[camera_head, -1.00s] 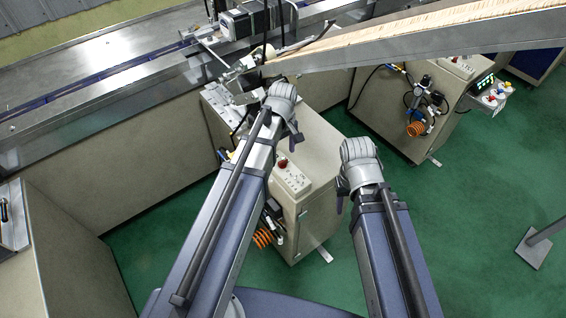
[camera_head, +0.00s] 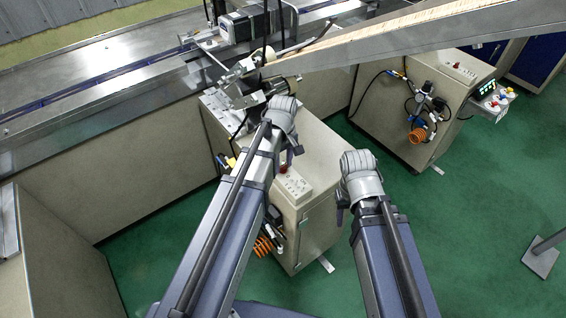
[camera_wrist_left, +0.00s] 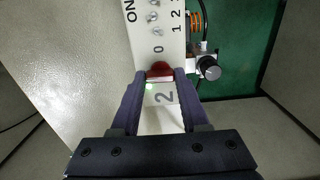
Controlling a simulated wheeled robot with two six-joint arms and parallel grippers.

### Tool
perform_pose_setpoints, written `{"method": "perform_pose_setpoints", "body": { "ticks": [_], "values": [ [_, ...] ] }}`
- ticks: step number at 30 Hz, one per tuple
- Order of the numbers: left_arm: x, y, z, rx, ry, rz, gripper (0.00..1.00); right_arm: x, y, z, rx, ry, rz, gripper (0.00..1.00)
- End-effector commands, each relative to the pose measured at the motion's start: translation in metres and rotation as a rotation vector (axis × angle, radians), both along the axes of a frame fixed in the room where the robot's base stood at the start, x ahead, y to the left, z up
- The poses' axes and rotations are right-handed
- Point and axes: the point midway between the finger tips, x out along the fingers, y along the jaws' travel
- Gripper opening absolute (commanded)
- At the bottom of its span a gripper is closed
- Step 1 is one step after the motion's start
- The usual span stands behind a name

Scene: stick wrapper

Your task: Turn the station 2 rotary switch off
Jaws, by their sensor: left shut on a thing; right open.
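The station 2 control panel (camera_head: 293,185) is a pale box with small switches on a beige cabinet. Its red rotary knob (camera_head: 284,170) shows near the panel's far end. In the left wrist view the red knob (camera_wrist_left: 160,68) sits between the two fingertips of my left gripper (camera_wrist_left: 159,75), which is shut on it. The knob's pointing direction is hidden. My right gripper (camera_head: 343,198) is open, apart from the cabinet, over the floor side.
The beige cabinet (camera_head: 325,165) stands against the conveyor line. Orange coiled hose (camera_head: 263,246) hangs at its side. A second cabinet (camera_head: 385,115) with its own panel is at upper right. A sloping chute (camera_head: 400,42) crosses above. Green floor (camera_head: 460,220) is open at right.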

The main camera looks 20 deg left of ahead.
Motion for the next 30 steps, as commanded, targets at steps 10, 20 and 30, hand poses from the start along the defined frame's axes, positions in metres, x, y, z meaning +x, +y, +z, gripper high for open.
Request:
{"method": "perform_pose_setpoints", "body": {
  "ticks": [10,20,30],
  "values": [
    [-0.0001,0.0,-0.0001,0.0,0.0,0.0,0.0,0.0,0.0,-0.0001,0.0,0.0,0.0,0.5],
    [-0.0001,0.0,-0.0001,0.0,0.0,-0.044,0.0,0.0,0.0,-0.0001,0.0,0.0,0.0,0.5],
    [-0.0003,-0.0002,-0.0001,0.0,0.0,-0.296,0.0,0.0,0.0,-0.0001,0.0,0.0,0.0,0.5]
  ]
}}
